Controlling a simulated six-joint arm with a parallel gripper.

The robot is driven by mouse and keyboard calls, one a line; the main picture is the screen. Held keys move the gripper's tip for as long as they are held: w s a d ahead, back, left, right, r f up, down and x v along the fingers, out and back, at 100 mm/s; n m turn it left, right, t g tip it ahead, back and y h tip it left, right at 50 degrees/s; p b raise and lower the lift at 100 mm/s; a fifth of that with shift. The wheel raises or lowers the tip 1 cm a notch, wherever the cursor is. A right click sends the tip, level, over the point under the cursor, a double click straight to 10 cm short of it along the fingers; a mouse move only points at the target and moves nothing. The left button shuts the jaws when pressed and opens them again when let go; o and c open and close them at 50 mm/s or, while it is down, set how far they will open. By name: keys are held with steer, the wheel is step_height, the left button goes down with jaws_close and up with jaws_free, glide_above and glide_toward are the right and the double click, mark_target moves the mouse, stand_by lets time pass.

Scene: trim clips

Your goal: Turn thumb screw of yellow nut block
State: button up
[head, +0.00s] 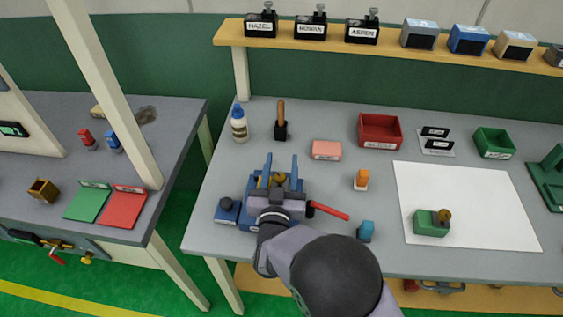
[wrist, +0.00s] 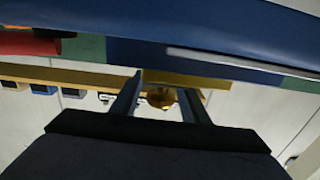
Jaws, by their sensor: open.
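A small yellow block with a brass-gold round screw head (head: 278,179) shows between the fingers of my gripper (head: 281,163). It appears to sit in the blue vise (head: 253,187) at the front left of the bench, mostly hidden by my gripper. In the wrist view the gold screw head (wrist: 160,97) lies between the two fingers of my gripper (wrist: 160,82), with a yellow strip of the block (wrist: 205,82) behind it. The fingers are apart, with a gap visible beside the screw head. Contact cannot be made out.
A red handle (head: 328,211) sticks out to the right of the vise. A green block with a brass knob (head: 428,226) stands on a white sheet (head: 470,185). An orange-topped item (head: 361,179) and a blue item (head: 365,231) stand between. A glue bottle (head: 239,123) stands behind.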

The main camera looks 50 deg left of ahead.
steer(key=c, duration=1)
steer(key=shift+m+t+h+b, duration=0.3)
steer(key=shift+t+b, duration=0.05)
steer(key=shift+t, duration=0.05)
steer(key=shift+w+d+m+t+h+b, duration=0.1)
steer(key=shift+m+t+h+b, duration=0.25)
steer(key=shift+m+t+h, duration=0.15)
steer(key=shift+w+d+m+t+h+b, duration=0.1)
steer(key=shift+m+t+h+b, duration=0.3)
steer(key=shift+h, duration=0.2)
steer(key=shift+w+d+m+t+h+b, duration=0.15)
steer(key=shift+d+m+t+h+b, duration=0.1)
steer(key=shift+m+t+h, duration=0.45)
steer(key=shift+w+d+m+t+h+b, duration=0.1)
steer(key=shift+d+m+t+h+b, duration=0.3)
steer(key=shift+h, duration=0.6)
steer(key=shift+a, duration=0.2)
steer(key=o, duration=1)
